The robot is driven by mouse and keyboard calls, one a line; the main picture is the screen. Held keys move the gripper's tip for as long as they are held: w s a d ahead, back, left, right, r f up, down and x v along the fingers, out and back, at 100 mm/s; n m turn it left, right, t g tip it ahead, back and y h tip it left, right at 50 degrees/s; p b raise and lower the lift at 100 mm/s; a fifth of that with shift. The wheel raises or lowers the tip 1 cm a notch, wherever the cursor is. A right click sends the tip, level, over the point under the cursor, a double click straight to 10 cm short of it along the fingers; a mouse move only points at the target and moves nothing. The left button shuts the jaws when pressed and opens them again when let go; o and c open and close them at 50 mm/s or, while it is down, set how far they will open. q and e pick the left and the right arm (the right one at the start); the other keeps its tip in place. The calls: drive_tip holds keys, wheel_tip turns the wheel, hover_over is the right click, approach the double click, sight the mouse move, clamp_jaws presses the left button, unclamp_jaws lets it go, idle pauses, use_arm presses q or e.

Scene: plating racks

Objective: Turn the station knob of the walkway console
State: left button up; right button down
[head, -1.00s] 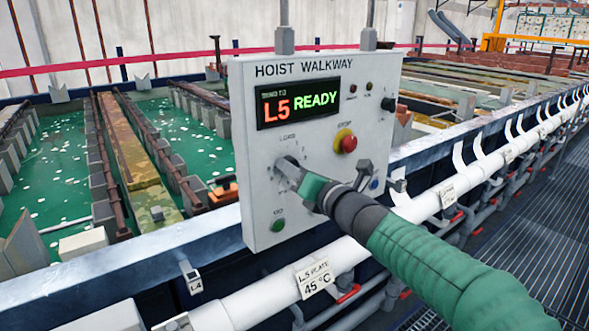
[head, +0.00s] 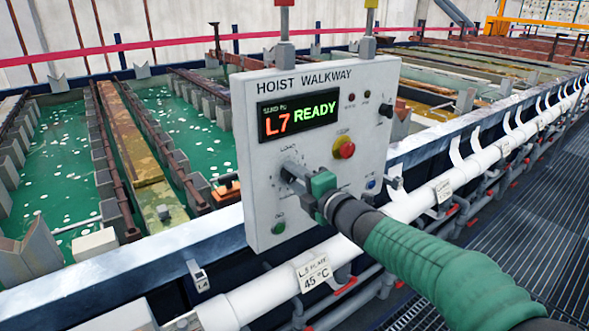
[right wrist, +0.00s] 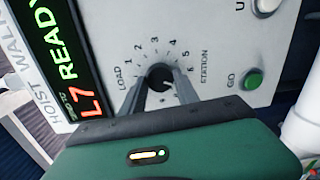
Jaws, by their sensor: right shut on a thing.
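The walkway console (head: 262,205) is a white box marked HOIST WALKWAY, with a display (head: 299,115) reading L7 READY. Its dark round station knob (right wrist: 160,76) sits inside a dial numbered from LOAD round to STATION in the right wrist view. My right gripper (head: 290,172) is shut on the knob, one finger on either side of it. The fingers and the green gripper body hide most of the knob in the head view and the lower part of the dial in the right wrist view. My left gripper is not in view.
A red stop button (head: 345,150) on a yellow base and a green GO button (head: 279,226) sit near my right gripper. A white pipe (head: 400,212) runs below the console. Green tanks (head: 60,170) lie behind it; a grated walkway (head: 520,210) is at right.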

drive_tip(key=m+p, duration=0.7)
drive_tip(key=shift+d+m+g, duration=0.15)
drive_tip(key=shift+m+g, duration=0.25)
drive_tip(key=m+p, duration=0.2)
drive_tip(key=m, duration=0.1)
drive_tip(key=shift+f+y+p, duration=0.15)
drive_tip(key=shift+y+p, duration=0.15)
drive_tip(key=shift+y, duration=0.1)
drive_tip(key=shift+f+m+p, duration=0.15)
drive_tip(key=shift+m+p, duration=0.15)
drive_tip(key=shift+m, duration=0.1)
drive_tip(key=shift+f, duration=0.1)
drive_tip(key=c, duration=1.2)
unclamp_jaws()
drive_tip(key=shift+o, duration=1.4)
drive_tip(key=shift+w, duration=0.15)
drive_tip(key=shift+r, duration=0.2)
